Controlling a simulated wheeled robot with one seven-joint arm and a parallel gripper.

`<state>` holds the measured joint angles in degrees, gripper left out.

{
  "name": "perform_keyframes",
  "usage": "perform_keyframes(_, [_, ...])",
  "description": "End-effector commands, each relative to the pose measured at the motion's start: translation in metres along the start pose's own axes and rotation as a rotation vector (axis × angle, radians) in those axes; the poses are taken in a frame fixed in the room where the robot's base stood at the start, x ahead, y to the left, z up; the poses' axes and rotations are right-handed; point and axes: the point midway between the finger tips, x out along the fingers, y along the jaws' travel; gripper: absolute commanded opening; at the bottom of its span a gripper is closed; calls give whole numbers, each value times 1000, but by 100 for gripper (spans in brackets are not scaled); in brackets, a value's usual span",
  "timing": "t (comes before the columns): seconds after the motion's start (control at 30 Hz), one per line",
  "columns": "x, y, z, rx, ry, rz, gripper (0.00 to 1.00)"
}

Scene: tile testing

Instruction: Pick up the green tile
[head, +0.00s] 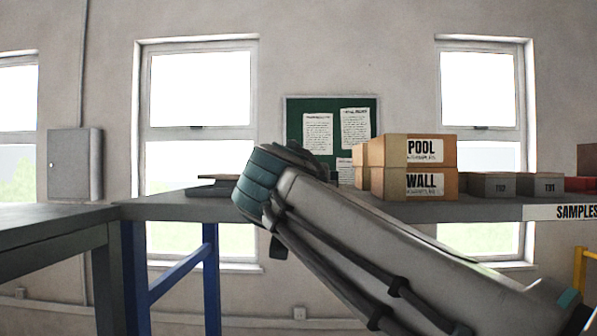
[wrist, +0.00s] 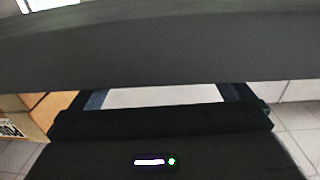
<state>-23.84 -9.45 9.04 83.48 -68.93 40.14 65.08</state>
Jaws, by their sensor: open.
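I cannot make out a green tile in either view. In the head view, a thin, dark, flat stack (head: 215,185) lies on the grey bench, partly behind my arm; its colour and kind are unclear. My gripper (wrist: 165,96) shows in the wrist view as a dark body with two fingers set apart and nothing visible between them. Its fingertips are partly hidden by a wide dark grey band (wrist: 160,50) across the picture, which I cannot identify. In the head view my arm crosses the middle and the gripper cannot be seen.
Cardboard boxes marked POOL and WALL (head: 425,168) stand on the grey bench (head: 160,207), with small grey bins (head: 493,185) to their right. A nearer dark table (head: 50,226) is at left. A green notice board (head: 292,115) hangs behind.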

Motion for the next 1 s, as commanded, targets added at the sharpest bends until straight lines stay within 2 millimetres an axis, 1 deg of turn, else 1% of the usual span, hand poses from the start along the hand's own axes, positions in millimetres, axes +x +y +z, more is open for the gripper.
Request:
perform_keyframes(0.03, [8, -1, -2, -3, -5, 0, 100])
perform_keyframes(0.2, [32, -1, 0, -3, -4, 1, 100])
perform_keyframes(0.3, [41, -1, 1, -1, -2, 2, 100])
perform_keyframes(0.57, [43, -1, 3, -1, -1, 1, 100])
perform_keyframes(0.67, [43, -1, 3, -1, -1, 1, 75])
perform_keyframes(0.7, [43, -1, 3, -1, -1, 1, 64])
perform_keyframes(0.73, [43, -1, 3, -1, -1, 1, 63])
perform_keyframes(1.0, [43, -1, 2, 0, 0, 1, 63])
